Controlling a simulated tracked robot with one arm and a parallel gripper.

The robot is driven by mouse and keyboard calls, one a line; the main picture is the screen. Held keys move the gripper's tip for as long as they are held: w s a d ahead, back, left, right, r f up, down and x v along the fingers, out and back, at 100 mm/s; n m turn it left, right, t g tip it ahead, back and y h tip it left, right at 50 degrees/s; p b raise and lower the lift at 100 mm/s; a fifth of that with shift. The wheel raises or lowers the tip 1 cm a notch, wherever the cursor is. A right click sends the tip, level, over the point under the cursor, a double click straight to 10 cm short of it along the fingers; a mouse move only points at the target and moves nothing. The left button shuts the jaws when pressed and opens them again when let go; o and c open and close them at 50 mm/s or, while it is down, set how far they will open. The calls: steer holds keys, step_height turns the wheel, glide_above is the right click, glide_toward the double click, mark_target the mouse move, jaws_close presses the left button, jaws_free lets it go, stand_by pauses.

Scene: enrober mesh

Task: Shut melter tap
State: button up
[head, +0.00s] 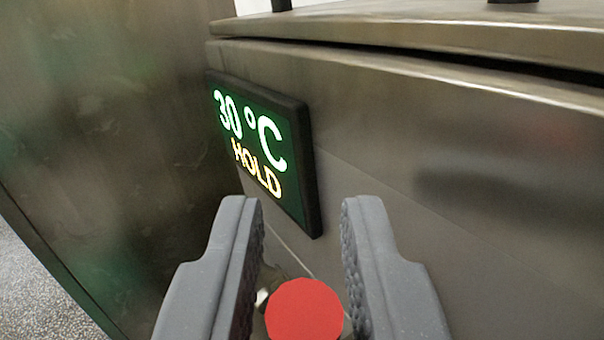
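My gripper (303,215) is open, its two grey fingers spread apart at the bottom middle of the head view. A round red knob (304,312) shows low between the fingers, with free space on both sides of it. A bit of shiny metal shows just left of the knob; it may be part of the tap, but I cannot tell. The rest of what the red knob sits on is hidden below the frame's edge. Whether the tap is open or shut cannot be seen.
A display (262,150) reading 30 °C HOLD is mounted on the steel front panel (450,200) behind the fingers. A steel ledge (420,35) runs along the top. Another steel wall (100,130) stands at left, with speckled floor (35,290) at lower left.

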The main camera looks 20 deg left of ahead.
steer(key=shift+w+a, duration=0.1)
steer(key=shift+w, duration=0.2)
steer(key=shift+c, duration=0.3)
jaws_close()
steer(key=shift+a, duration=0.1)
steer(key=shift+w+a+r+n+g+p, duration=0.15)
steer(key=shift+w+a+n+g+p, duration=0.35)
steer(key=shift+g, duration=0.2)
steer(key=shift+w+a+g+h, duration=0.15)
steer(key=shift+a+g+h, duration=0.25)
steer(key=shift+h, duration=0.1)
